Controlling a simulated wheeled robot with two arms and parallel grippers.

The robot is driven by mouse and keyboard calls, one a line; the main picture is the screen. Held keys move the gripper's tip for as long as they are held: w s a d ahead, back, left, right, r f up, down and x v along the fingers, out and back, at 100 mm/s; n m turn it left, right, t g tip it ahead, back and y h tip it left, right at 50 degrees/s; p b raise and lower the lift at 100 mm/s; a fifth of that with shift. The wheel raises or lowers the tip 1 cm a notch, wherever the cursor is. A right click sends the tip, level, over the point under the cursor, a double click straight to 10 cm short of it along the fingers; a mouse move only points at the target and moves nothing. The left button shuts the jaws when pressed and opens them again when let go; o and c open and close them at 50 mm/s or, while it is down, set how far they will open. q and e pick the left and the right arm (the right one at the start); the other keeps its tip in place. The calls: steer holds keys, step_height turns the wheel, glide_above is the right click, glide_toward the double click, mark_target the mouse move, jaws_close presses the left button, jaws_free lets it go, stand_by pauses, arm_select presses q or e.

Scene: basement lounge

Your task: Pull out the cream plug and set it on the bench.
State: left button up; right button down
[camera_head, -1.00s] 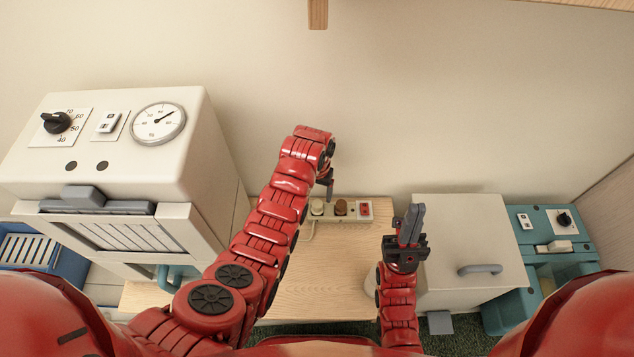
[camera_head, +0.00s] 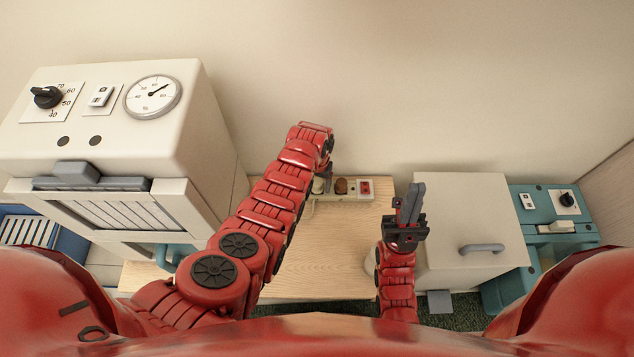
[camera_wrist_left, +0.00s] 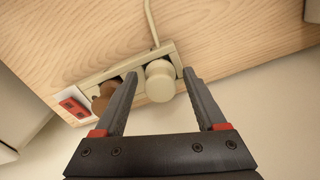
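The cream plug (camera_wrist_left: 160,82) sits in the power strip (camera_wrist_left: 118,72), with a cream cord running from the strip across the wood. My left gripper (camera_wrist_left: 160,73) is open, with one finger on each side of the plug and small gaps between. In the head view, my left gripper (camera_head: 326,178) is over the strip and partly hides the cream plug (camera_head: 318,186). The wooden bench (camera_head: 325,260) lies below. My right gripper (camera_head: 413,195) is raised over the bench's right part, its fingers together and empty.
A brown plug (camera_wrist_left: 104,96) sits beside the cream one, close to a finger, with a red switch (camera_wrist_left: 73,106) beyond. A cream oven-like box (camera_head: 120,120) stands left and a lidded cream box (camera_head: 465,225) right. The bench middle is clear.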

mark_target(317, 183)
arm_select(q)
jaws_close()
steer(key=shift+r+p, duration=0.95)
steer(key=shift+r, duration=0.1)
steer(key=shift+r+p, duration=2.05)
steer(key=shift+r, duration=0.4)
